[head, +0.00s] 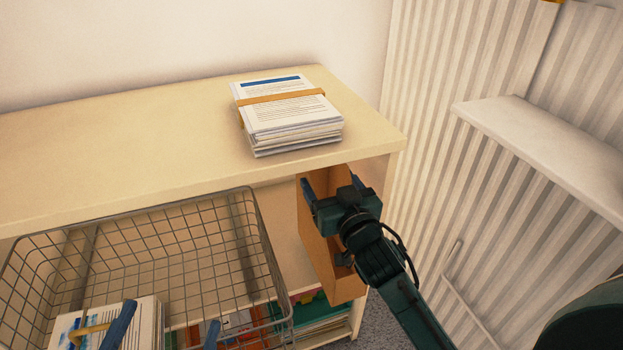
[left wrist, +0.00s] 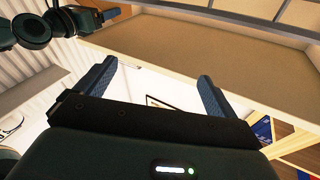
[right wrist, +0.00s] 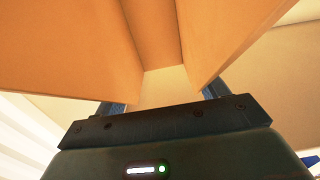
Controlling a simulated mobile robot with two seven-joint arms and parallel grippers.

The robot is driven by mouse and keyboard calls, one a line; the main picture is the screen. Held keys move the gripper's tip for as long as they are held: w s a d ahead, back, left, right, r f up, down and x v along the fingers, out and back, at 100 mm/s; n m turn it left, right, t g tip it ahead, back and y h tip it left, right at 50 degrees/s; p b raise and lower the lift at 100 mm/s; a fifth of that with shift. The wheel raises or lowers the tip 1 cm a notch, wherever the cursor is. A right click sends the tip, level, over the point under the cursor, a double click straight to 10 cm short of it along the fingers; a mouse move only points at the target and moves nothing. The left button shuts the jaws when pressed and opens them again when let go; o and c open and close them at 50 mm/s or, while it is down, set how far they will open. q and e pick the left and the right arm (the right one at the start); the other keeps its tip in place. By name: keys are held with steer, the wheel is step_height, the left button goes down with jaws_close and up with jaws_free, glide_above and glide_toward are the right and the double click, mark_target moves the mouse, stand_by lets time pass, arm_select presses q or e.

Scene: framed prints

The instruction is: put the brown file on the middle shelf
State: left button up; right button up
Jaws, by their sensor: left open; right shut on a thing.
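The brown file (head: 318,240) stands upright at the right end of the shelf unit (head: 150,165), just below its top board. My right gripper (head: 333,188) is shut on the file near its upper end, and my wrist hides part of it. In the right wrist view the file (right wrist: 75,40) fills the space in front of the fingers. I cannot tell how far it is inside the unit or whether it touches a shelf. My left gripper (head: 166,330) is open and empty at the lower left, by the wire basket; its fingers also show in the left wrist view (left wrist: 155,85).
A strapped paper stack (head: 290,115) lies on the top board. The wire basket (head: 262,235) takes up the left front, with papers in it. Coloured folders (head: 315,308) lie low in the unit. A white ledge (head: 540,140) and ribbed wall panel (head: 430,150) are at the right.

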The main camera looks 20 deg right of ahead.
mark_target(314, 173)
steer(key=w+f+b, duration=0.1)
steer(key=w, duration=0.2)
steer(key=w+f+b, duration=0.1)
steer(key=w, duration=0.2)
steer(key=w+f+b, duration=0.1)
steer(key=w+b, duration=0.1)
steer(key=w, duration=0.1)
steer(key=shift+w+a+f, duration=0.15)
steer(key=shift+w+f, duration=0.05)
steer(key=shift+w, duration=0.05)
arm_select(q)
steer(key=shift+w+d+f+n+h, duration=0.2)
steer(key=shift+d+n+h, duration=0.1)
steer(key=shift+d+n, duration=0.15)
arm_select(e)
steer(key=shift+f, duration=0.15)
arm_select(q)
steer(key=shift+r, duration=0.4)
steer(key=shift+f, duration=0.15)
arm_select(e)
steer(key=o, duration=1.4)
arm_select(q)
steer(key=shift+s+f, duration=0.1)
